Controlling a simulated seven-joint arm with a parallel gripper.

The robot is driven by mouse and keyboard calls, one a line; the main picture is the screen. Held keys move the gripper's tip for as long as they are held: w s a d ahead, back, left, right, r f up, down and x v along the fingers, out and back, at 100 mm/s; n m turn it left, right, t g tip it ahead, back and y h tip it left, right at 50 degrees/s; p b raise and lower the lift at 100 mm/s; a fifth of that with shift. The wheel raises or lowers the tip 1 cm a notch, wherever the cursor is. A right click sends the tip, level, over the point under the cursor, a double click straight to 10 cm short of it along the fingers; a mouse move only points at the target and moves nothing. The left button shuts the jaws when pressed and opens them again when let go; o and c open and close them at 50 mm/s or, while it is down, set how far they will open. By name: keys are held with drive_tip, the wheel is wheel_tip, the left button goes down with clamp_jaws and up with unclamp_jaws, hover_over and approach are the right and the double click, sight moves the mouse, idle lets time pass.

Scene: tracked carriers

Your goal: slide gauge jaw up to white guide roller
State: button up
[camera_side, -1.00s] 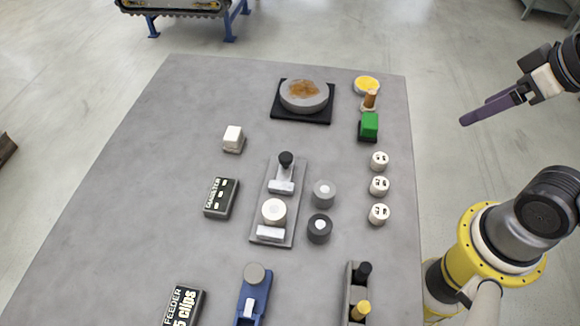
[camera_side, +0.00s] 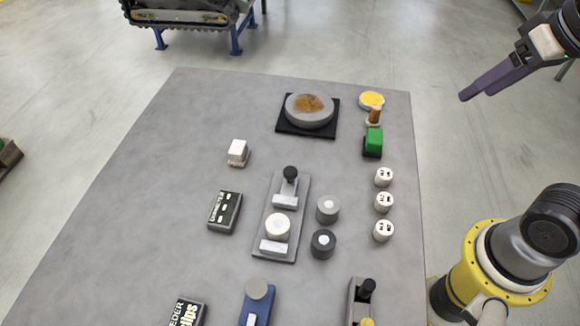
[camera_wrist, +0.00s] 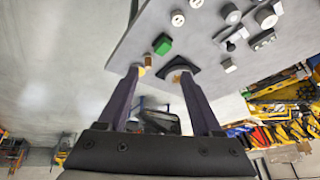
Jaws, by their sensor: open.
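The gauge (camera_side: 261,236) is a grey plate lying near the middle of the table. Its sliding jaw (camera_side: 285,200) is a pale block with a black knob (camera_side: 290,173) at its far end. The white guide roller (camera_side: 278,227) stands upright on the plate, on the near side of the jaw, with a small gap between them. A pale fixed block (camera_side: 273,246) is at the roller's near side. My gripper (camera_side: 463,96) is high at the right, off the table and far from the gauge. In the wrist view its two purple fingers (camera_wrist: 160,74) are apart with nothing between them.
A grey roller (camera_side: 327,209) and a dark roller (camera_side: 323,244) stand right of the gauge. A labelled box (camera_side: 225,211) is at left. The left part of the table is bare.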

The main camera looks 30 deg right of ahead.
drive_tip(key=w+a+r+g, duration=0.1)
drive_tip(key=w+a+r, duration=0.25)
drive_tip(key=w, duration=0.45)
drive_tip(key=n+g, duration=0.2)
drive_tip(key=g, duration=0.2)
hover_over(290, 171)
wheel_tip(290, 171, down, 11)
wheel_tip(290, 171, down, 14)
drive_tip(key=shift+r, duration=0.1)
clamp_jaws()
